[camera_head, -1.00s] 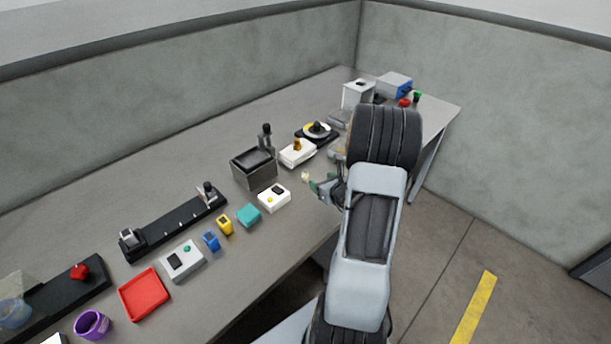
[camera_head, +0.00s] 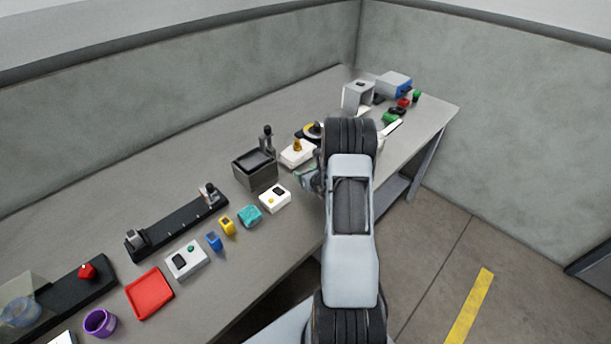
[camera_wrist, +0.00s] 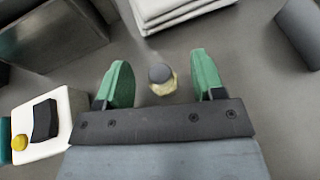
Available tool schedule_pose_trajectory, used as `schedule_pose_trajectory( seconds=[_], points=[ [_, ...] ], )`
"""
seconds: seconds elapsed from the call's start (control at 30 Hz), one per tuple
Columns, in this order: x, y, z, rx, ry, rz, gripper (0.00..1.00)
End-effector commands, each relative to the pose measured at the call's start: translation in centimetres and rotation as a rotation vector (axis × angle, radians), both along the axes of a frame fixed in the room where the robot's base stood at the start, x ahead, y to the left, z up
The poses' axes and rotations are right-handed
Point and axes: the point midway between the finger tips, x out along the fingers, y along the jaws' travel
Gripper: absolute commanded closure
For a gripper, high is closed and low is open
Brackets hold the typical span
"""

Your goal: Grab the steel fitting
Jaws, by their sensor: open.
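My gripper (camera_wrist: 160,68) is open, its two green fingers spread apart, with nothing held. Between them in the wrist view, apart from both, is a small round fitting (camera_wrist: 161,77) with a grey top and a yellowish metallic side. It looks like the steel fitting, though its colour is mixed. In the head view my gripper (camera_head: 309,180) is partly hidden by my arm, beside the white box with a black switch, and the fitting is not visible there.
A white button box (camera_wrist: 48,127) is at the left of the wrist view. A dark open bin (camera_wrist: 55,42) stands upper left, a white block (camera_wrist: 175,12) above, and a grey cylinder (camera_wrist: 299,30) upper right. Bare bench lies around the fitting.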

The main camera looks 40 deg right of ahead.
Motion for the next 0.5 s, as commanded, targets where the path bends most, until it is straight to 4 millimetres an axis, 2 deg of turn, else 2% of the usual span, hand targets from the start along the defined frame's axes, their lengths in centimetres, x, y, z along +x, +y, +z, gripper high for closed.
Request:
schedule_pose_trajectory(
  seconds=[0.33,0.5],
  points=[
    [0.54,-0.05,-0.27,0.001,0.0,-0.001,0.38],
    [0.53,-0.05,-0.25,0.001,0.0,-0.001,0.54]
  ],
)
